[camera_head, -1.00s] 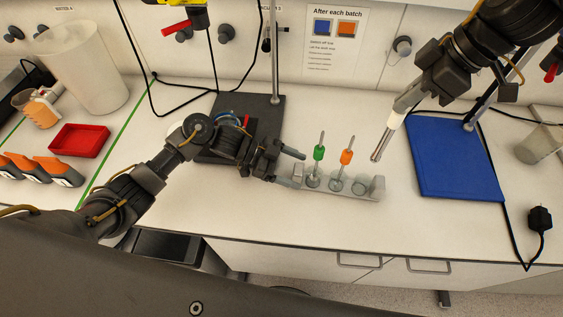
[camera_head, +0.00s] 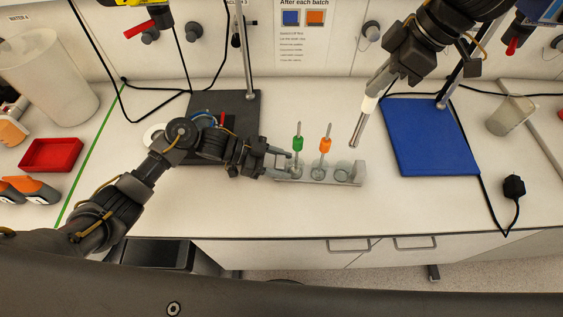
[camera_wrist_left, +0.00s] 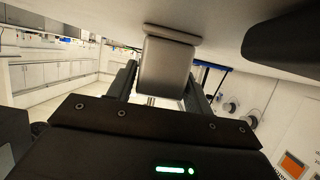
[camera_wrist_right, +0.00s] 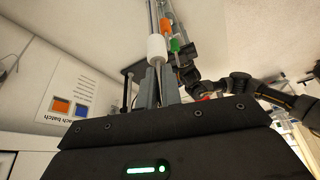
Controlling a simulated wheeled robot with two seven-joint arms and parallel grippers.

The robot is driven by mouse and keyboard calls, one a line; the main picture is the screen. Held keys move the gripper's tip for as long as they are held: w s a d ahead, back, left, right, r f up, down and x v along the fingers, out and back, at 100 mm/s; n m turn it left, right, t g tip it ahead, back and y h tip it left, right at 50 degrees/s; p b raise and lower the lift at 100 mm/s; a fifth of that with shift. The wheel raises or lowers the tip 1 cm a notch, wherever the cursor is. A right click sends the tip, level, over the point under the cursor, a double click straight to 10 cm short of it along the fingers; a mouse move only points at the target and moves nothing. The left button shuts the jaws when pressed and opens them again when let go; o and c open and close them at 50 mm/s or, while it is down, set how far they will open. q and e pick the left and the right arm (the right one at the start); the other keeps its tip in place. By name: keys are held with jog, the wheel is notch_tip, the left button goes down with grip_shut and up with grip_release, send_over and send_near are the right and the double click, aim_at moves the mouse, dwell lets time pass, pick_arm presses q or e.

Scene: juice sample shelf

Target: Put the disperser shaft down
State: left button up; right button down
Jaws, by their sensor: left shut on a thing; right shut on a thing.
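The disperser shaft (camera_head: 361,125), a metal tube with a white collar, hangs tilted from my right gripper (camera_head: 376,88), which is shut on it. The shaft tip is above and beside the right end of the grey rack (camera_head: 357,180), apart from it. The white collar also shows in the right wrist view (camera_wrist_right: 156,48). The rack holds a green-collared shaft (camera_head: 298,144) and an orange-collared shaft (camera_head: 325,146) upright; its right place looks empty. My left gripper (camera_head: 278,164) is shut on the rack's left end, which shows as a grey block (camera_wrist_left: 166,66) in the left wrist view.
A blue mat (camera_head: 430,140) lies right of the rack, beside a metal stand post. A dark stand base (camera_head: 240,108) is behind my left arm. A red tray (camera_head: 50,155) is at far left. The counter in front of the rack is clear.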

aim_at(355, 142)
jog(key=shift+f, duration=0.25)
jog(key=f+n, duration=0.1)
jog(key=f+n+g, duration=0.1)
jog(key=f, duration=0.1)
jog(key=shift+a+f+n, duration=0.3)
jog(key=shift+a, duration=0.1)
jog(key=shift+d+f+n+g, duration=0.1)
jog(key=shift+d+n+g, duration=0.2)
jog(key=shift+d+n, duration=0.15)
jog(key=shift+f, duration=5)
